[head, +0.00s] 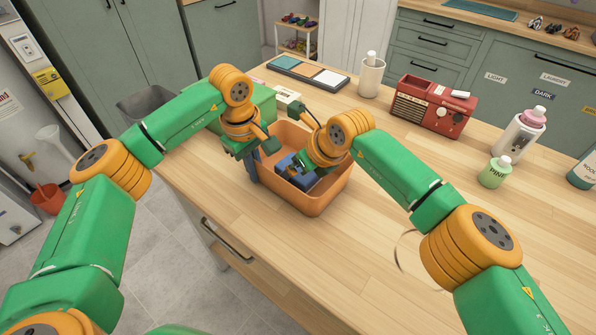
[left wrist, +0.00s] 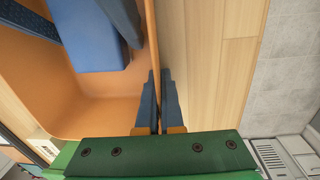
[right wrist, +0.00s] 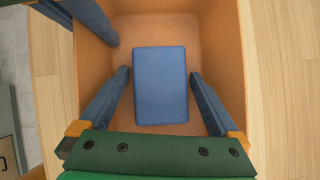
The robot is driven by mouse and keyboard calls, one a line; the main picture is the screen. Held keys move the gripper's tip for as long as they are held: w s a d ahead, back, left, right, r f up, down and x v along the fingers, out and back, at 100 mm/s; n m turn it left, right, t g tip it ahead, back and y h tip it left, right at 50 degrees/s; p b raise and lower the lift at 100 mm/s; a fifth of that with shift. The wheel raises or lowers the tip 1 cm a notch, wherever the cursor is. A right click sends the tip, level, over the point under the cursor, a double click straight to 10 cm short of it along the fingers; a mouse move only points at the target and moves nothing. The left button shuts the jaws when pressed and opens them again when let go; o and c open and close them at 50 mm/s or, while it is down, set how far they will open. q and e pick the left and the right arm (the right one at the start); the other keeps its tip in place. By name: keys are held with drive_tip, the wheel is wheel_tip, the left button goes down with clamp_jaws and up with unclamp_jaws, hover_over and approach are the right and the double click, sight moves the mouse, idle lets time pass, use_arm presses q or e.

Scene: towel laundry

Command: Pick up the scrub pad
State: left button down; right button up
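The blue scrub pad (right wrist: 161,86) lies flat inside the orange bin (head: 315,203). In the right wrist view my right gripper (right wrist: 158,78) is open, with one finger on each side of the pad and a small gap at both sides. The pad also shows in the left wrist view (left wrist: 90,38), between the right gripper's fingers. My left gripper (left wrist: 160,78) is shut on the bin's side wall, one finger inside and one outside. In the head view the right gripper (head: 303,178) reaches down into the bin and partly hides the pad.
A green box (head: 262,103) stands behind the bin. A red radio (head: 432,106), a white cylinder (head: 371,78), a pink-capped bottle (head: 520,135) and a green bottle (head: 494,173) stand to the right. The wooden tabletop (head: 385,235) is clear in front of the bin's right side.

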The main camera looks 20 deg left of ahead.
sight(310, 177)
drive_tip(key=c, duration=1.1)
drive_tip(key=shift+r, duration=0.65)
drive_tip(key=d, duration=0.1)
drive_tip(key=s+d, duration=0.2)
drive_tip(key=shift+d, duration=0.35)
wheel_tip(310, 177, up, 14)
drive_tip(key=shift+a+f, duration=0.1)
drive_tip(key=shift+a, duration=0.05)
use_arm(q)
drive_tip(key=c, duration=1)
unclamp_jaws()
wheel_tip(310, 177, up, 12)
drive_tip(key=shift+s+a, duration=0.2)
drive_tip(key=shift+s, duration=0.2)
